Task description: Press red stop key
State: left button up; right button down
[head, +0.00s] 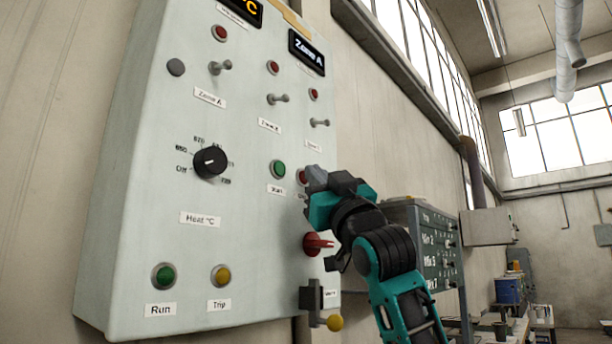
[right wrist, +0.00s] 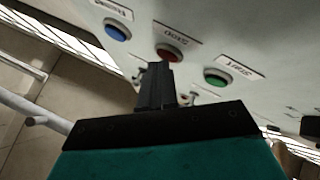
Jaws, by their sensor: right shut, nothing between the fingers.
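The control panel (head: 130,190) is a pale grey-green box on the wall at the left of the head view. The red stop key (right wrist: 168,53) shows in the right wrist view beside its upside-down "Stop" label. In the head view the red key (head: 301,176) is mostly hidden behind my gripper. My right gripper (head: 314,177) is shut and empty, in front of the panel at that key. In the right wrist view the closed fingertips (right wrist: 156,68) overlap the key's lower edge; I cannot tell whether they touch it. My left gripper is not in view.
The green start key (right wrist: 215,77) and a blue key (right wrist: 117,31) flank the stop key. A red rotary handle (head: 314,244) and a yellow-knobbed lever (head: 333,322) stick out below my gripper. Toggle switches (head: 277,99) sit above. A dark cabinet (head: 438,250) stands behind my arm.

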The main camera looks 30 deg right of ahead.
dwell(0.3)
jog(key=shift+s+d, duration=0.25)
jog(key=shift+s, duration=0.4)
jog(key=shift+s, duration=0.1)
jog(key=s, duration=0.1)
jog(key=s+d, duration=0.1)
jog(key=s, duration=0.1)
jog(key=s+d+b, duration=0.1)
jog(key=shift+s, duration=0.25)
dwell(0.8)
